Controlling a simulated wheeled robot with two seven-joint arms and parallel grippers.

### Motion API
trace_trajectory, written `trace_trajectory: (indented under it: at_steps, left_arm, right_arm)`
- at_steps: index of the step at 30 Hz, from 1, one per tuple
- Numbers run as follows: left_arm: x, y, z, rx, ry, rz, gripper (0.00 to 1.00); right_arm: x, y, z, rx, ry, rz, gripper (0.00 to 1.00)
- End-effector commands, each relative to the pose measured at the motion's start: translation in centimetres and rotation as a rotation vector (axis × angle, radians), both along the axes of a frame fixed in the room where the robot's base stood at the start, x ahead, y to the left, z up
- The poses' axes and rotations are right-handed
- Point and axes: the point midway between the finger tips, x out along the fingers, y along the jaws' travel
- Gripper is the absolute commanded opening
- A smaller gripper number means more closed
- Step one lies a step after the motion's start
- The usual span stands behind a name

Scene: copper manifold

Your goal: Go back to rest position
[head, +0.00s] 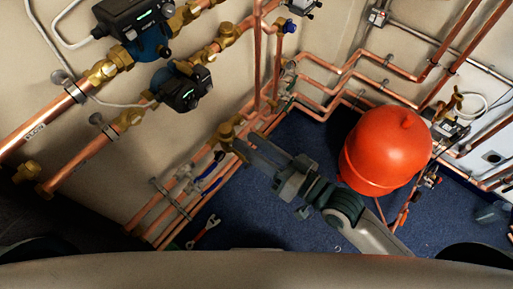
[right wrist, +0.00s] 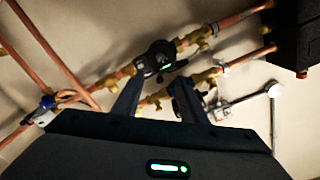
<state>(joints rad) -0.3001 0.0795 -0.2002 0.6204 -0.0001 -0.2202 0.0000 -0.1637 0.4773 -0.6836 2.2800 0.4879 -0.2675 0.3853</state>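My right gripper (head: 250,147) reaches in from the lower right of the head view, over the blue floor and close to the copper pipes along the wall. In the right wrist view its two dark fingers (right wrist: 156,90) stand apart with nothing held between them. Copper pipes with brass fittings (right wrist: 205,78) and a dark pump (right wrist: 160,60) show beyond the fingertips. I cannot tell from the head view how far the fingertips are from the pipes. My left gripper is in neither view.
A red tank (head: 387,150) stands right of my right forearm. Two dark pumps (head: 182,88) sit on the copper pipes at upper left. A wrench (head: 204,231) and blue-handled pliers (head: 212,170) show near the low pipes. Blue floor (head: 290,235) is mostly clear in front.

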Motion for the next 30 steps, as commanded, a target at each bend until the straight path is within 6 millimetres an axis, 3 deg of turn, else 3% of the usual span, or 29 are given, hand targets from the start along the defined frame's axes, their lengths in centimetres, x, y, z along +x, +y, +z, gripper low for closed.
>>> trace_trajectory:
  at_steps: [6,23,26,30]
  left_arm:
    - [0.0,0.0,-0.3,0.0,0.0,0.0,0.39]
    - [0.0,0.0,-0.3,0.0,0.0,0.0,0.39]
    - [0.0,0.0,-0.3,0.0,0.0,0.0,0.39]
    - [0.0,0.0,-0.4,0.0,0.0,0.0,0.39]
  right_arm:
    - [-0.7,-0.8,0.0,-0.001,-0.001,0.0,0.39]
    - [-0.6,-0.8,0.0,-0.001,-0.001,0.0,0.39]
    - [-0.4,-0.9,-0.5,-0.008,0.003,-0.007,0.39]
    - [0.8,-1.5,-3.0,-0.047,0.016,-0.038,0.39]
